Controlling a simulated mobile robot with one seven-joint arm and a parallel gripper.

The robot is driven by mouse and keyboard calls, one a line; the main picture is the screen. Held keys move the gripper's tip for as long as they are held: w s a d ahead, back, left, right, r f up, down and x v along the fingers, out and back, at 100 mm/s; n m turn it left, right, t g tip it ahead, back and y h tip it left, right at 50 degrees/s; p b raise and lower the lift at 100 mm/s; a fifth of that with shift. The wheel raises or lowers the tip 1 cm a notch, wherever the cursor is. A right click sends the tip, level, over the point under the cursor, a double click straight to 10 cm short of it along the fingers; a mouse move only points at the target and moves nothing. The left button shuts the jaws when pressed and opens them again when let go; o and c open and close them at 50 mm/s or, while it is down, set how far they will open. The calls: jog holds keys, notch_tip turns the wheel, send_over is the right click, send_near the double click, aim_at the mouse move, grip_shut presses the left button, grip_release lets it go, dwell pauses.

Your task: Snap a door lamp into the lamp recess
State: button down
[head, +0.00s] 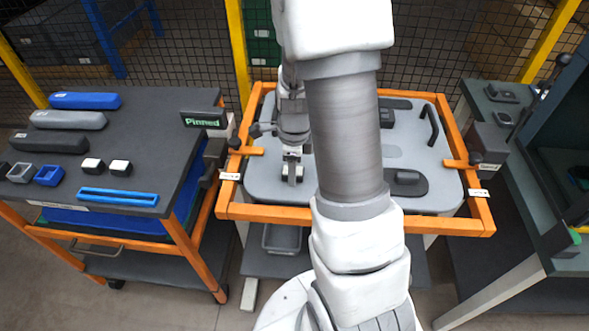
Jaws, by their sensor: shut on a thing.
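My gripper (292,172) is at the left part of the grey door panel (285,193), pointing down, low over the panel or at it. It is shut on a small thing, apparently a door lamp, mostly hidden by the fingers. I cannot tell whether that thing touches the panel or sits in a recess. The lamp recess itself is not clearly seen. Two small white-and-black blocks, which look like door lamps (92,165), stand on the dark table at the left.
An orange frame (350,218) surrounds the panel, with clamps at both sides. The panel carries a black handle (432,125) and a dark pad (405,183). The left table (150,130) holds long bars, small bins and a blue tray (118,196). My arm hides the panel's middle.

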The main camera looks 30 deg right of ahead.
jog(key=f, duration=0.2)
jog(key=s+f, duration=0.1)
jog(key=shift+s+a+f, duration=0.1)
jog(key=shift+a+f, duration=0.15)
jog(key=shift+a, duration=0.05)
jog(key=shift+c, duration=1.7)
grip_release()
jog(key=r, duration=0.2)
jog(key=w+r, duration=0.1)
jog(key=r, duration=0.1)
jog(key=shift+w+d+p, duration=0.15)
jog(key=shift+w+p, duration=0.05)
jog(key=shift+p, duration=0.2)
notch_tip(320, 180, up, 17)
jog(key=p, duration=0.2)
jog(key=shift+s+d, duration=0.25)
jog(key=shift+d, duration=0.1)
jog(key=shift+c, duration=0.3)
